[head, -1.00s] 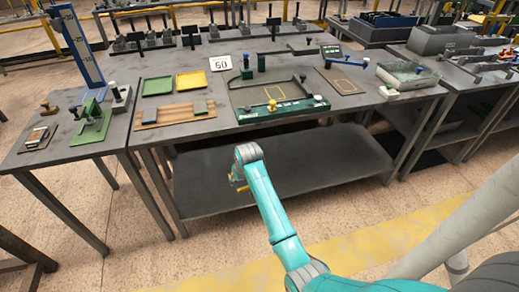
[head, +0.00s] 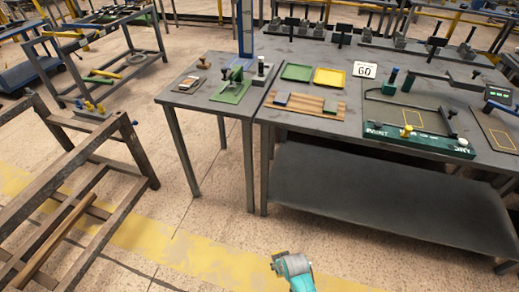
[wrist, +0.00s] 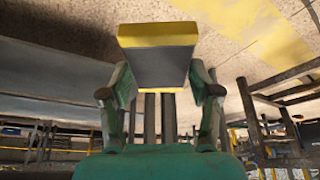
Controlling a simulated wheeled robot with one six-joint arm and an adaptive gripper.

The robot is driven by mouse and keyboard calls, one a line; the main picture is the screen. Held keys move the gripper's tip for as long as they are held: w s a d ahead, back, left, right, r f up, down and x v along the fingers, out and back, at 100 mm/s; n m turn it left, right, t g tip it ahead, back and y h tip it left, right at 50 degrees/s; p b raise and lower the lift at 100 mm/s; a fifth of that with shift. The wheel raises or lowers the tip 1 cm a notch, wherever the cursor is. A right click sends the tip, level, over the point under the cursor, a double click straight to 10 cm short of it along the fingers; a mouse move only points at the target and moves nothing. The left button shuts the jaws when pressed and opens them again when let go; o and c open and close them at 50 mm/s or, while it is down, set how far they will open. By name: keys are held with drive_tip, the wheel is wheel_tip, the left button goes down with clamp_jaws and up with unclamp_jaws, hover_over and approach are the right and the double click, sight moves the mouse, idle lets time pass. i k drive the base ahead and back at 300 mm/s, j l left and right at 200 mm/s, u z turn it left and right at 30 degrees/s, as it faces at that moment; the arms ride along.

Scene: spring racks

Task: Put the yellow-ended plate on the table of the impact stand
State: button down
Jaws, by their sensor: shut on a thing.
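In the wrist view my gripper (wrist: 159,82) is shut on the yellow-ended plate (wrist: 152,66), a grey block with yellow ends. In the head view the gripper and plate are out of sight; only a teal part of my arm shows at the bottom. A blue scaled upright (head: 244,28), apparently the impact stand's, rises behind a green fixture (head: 231,88) on the small table (head: 196,100) at left of the long bench. I cannot clearly tell which surface is the stand's table.
The long bench (head: 300,118) carries green and yellow trays (head: 329,78), a wooden board with blocks (head: 305,104) and a green-based frame (head: 420,139). A wooden rack (head: 75,160) stands at left. The floor between rack and small table is clear.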

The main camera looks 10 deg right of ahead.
sight(239, 63)
drive_tip(key=i+j, duration=0.15)
drive_tip(key=j, duration=0.25)
drive_tip(key=i+j, duration=0.15)
drive_tip(key=j, duration=0.25)
drive_tip(key=i+j, duration=0.15)
drive_tip(key=j, duration=0.25)
drive_tip(key=i+j, duration=0.15)
drive_tip(key=j, duration=0.3)
drive_tip(key=i+j, duration=0.15)
drive_tip(key=j, duration=0.25)
drive_tip(key=i+j, duration=0.1)
drive_tip(key=j, duration=0.3)
drive_tip(key=i+j, duration=0.15)
drive_tip(key=j, duration=0.25)
drive_tip(key=i+j, duration=0.15)
drive_tip(key=j, duration=0.25)
